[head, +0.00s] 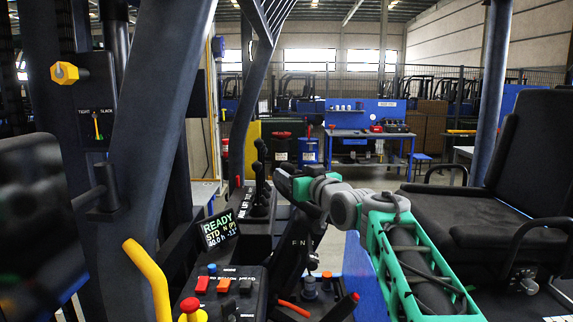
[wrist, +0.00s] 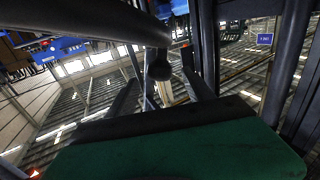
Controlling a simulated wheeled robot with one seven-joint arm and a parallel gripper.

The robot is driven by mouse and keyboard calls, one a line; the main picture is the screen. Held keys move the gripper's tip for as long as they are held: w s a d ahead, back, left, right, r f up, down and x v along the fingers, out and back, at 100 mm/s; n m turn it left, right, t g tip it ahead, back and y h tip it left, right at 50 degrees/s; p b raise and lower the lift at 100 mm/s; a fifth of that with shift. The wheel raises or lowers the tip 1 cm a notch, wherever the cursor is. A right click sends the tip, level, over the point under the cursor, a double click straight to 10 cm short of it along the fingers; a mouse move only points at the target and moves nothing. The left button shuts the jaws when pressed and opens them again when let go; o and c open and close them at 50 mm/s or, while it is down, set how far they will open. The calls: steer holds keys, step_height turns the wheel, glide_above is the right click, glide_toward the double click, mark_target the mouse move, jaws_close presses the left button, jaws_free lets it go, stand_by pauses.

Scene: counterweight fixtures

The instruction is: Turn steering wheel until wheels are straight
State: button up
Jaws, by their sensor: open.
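My gripper (head: 283,180) is in the middle of the head view, at the end of my green and grey arm, beyond the control console. Its jaws are open and nothing shows between them. In the wrist view, my green gripper body fills the bottom. A thick dark curved bar (wrist: 85,18) crosses the upper left there and ends near a rounded knob; I cannot tell whether it is the steering wheel. No full steering wheel rim is clear in the head view. The road wheels are not in view. A display (head: 219,229) reads READY, STD N (P), 40.0 h and -11°.
Black levers (head: 259,185) stand on the console close left of my gripper. A yellow handle (head: 150,280) and dark blue posts (head: 165,110) are at the left. A black seat (head: 470,205) is at the right. A blue workbench (head: 370,135) stands far behind.

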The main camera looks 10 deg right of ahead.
mark_target(290, 171)
steer(key=p+x, duration=0.1)
steer(key=x, duration=0.4)
steer(key=shift+w+p, duration=0.1)
steer(key=shift+p, duration=0.2)
steer(key=shift+c, duration=0.4)
jaws_close()
steer(key=shift+f, duration=0.1)
